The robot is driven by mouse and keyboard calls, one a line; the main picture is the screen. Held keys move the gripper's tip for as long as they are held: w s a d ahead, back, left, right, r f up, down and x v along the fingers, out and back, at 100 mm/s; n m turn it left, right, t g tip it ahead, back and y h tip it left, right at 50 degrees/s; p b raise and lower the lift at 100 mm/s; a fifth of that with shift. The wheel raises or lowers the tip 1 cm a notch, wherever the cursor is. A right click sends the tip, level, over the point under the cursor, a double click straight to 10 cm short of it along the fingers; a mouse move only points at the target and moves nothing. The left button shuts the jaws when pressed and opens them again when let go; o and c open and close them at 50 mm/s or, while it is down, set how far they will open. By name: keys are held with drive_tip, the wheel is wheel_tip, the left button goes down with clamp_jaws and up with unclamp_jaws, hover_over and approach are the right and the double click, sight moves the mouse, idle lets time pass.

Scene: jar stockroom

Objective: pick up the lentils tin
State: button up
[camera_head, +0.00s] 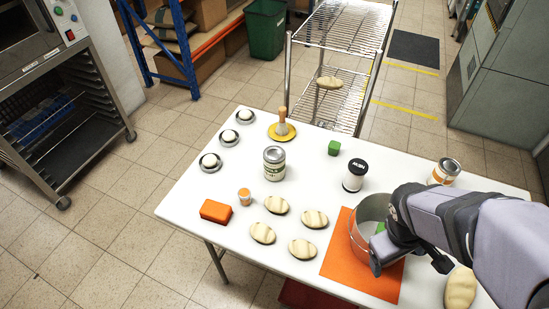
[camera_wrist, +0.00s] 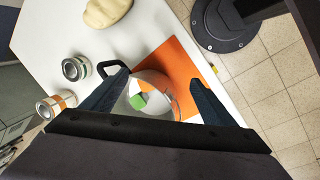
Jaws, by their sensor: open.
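I cannot read the labels well enough to say which tin holds lentils. A grey-lidded tin (camera_head: 274,163) with a pale label and dark lettering stands upright mid-table. An orange-labelled tin (camera_head: 446,171) stands at the right; it also shows in the wrist view (camera_wrist: 55,103). Beside it there, a tin with a green and white label (camera_wrist: 73,68) seems hidden behind my arm in the head view. My gripper (camera_wrist: 158,80) is open over the metal pot (camera_wrist: 150,112), its fingers spread with nothing seen held between them. A green block (camera_wrist: 138,101) shows in the pot.
The pot stands on an orange mat (camera_head: 338,262). A wire rack (camera_head: 330,80) stands behind the table.

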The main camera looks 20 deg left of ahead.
drive_tip(key=w+a+r+n+t+p, duration=0.2)
drive_tip(key=w+a+r+n+p, duration=0.1)
drive_tip(key=w+a+r+n, duration=0.25)
drive_tip(key=w+a+f+n+t+h+b, duration=0.15)
drive_tip(key=w+n+t+h+b, duration=0.4)
drive_tip(key=w+b, duration=1.15)
drive_tip(key=n+t+y, duration=0.6)
drive_tip(key=n+y, duration=0.2)
drive_tip(key=n, duration=0.8)
approach(274, 158)
drive_tip(key=shift+g, duration=0.25)
drive_tip(key=w+f, duration=0.2)
drive_tip(key=w, duration=0.2)
drive_tip(key=shift+w+a+f+p, duration=0.3)
drive_tip(key=shift+f+p, duration=0.1)
drive_tip(key=shift+p+x, duration=0.7)
drive_tip(key=shift+x, duration=3.05)
drive_tip(key=c, duration=1.5)
